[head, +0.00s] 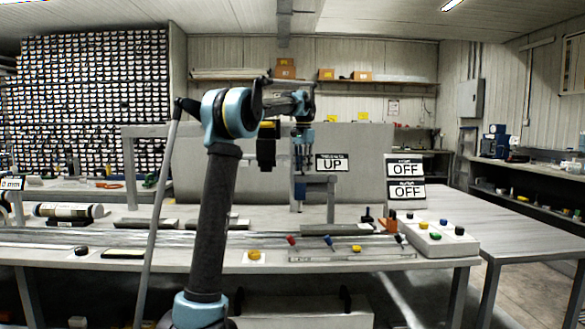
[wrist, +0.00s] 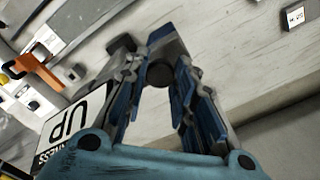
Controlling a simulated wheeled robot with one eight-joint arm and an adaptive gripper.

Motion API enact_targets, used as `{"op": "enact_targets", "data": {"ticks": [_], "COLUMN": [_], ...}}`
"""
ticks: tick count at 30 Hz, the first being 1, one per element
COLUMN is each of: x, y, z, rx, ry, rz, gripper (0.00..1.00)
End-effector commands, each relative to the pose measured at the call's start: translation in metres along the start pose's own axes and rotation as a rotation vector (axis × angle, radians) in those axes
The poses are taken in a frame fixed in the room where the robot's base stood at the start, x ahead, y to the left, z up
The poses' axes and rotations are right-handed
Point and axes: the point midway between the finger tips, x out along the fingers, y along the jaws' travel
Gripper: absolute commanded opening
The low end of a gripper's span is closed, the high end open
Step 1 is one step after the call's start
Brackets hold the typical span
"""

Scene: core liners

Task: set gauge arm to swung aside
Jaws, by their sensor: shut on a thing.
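My gripper (head: 299,168) points down over the back of the bench in the head view. In the wrist view its two blue-and-grey fingers (wrist: 148,58) are closed around a dark round part (wrist: 160,74), which looks like the end of the gauge arm. The grey gauge stand (head: 331,188) stands just right of my gripper in the head view, and its arm is largely hidden at the fingers. A sign reading "UP" (head: 332,162) is beside it and also shows in the wrist view (wrist: 66,122).
Two "OFF" signs (head: 405,180) stand to the right, behind a box with coloured buttons (head: 435,236). An orange clamp-like part (wrist: 38,70) shows at left in the wrist view. The side table (head: 510,225) is mostly clear.

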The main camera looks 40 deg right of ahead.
Motion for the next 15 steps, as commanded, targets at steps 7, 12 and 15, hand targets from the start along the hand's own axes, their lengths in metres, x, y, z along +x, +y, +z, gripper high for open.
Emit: {"op": "enact_targets", "data": {"ticks": [7, 12, 15], "x": [-0.0004, -0.0005, -0.0006], "y": [0.0064, 0.0067, 0.0067], "z": [-0.0074, -0.0084, -0.0088], "rx": [0.028, 0.028, 0.028], "ry": [0.002, 0.002, 0.003], "rz": [-0.001, -0.002, -0.003], "gripper": [0.00, 0.00, 0.00]}}
